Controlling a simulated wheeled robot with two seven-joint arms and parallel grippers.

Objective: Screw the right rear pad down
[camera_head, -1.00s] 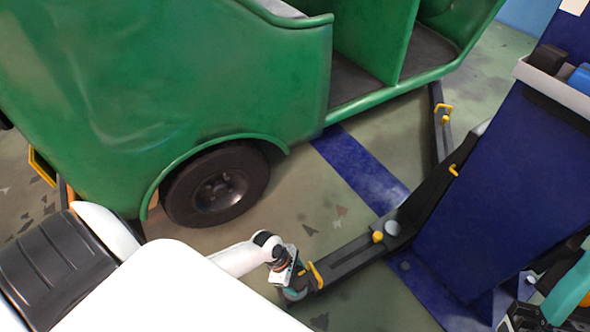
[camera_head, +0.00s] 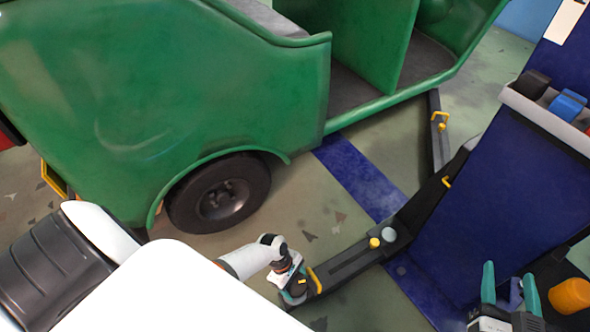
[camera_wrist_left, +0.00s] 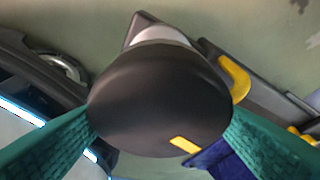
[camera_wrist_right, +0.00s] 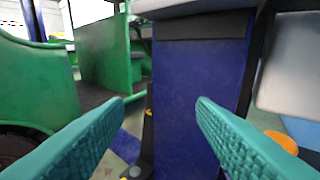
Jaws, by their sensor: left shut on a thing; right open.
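The right rear pad (camera_wrist_left: 155,95) is a dark, round disc with a yellow mark on its near edge, on a pale collar. It fills the middle of the left wrist view. My left gripper (camera_head: 292,287) is shut on it at the end of the near lift arm (camera_head: 345,265), with one teal finger on each side. In the head view the hand mostly hides the pad. My right gripper (camera_head: 510,287) is open and empty at lower right, in front of the blue lift post (camera_head: 490,190). Its two fingers stand apart in the right wrist view (camera_wrist_right: 160,105).
The green rickshaw (camera_head: 230,90) stands at left, its rear wheel (camera_head: 220,195) near my left arm. Yellow handles (camera_head: 315,280) sit on the lift arms. A tray (camera_head: 545,118) with black and blue items tops the post. An orange-yellow thing (camera_head: 570,296) is beside my right gripper.

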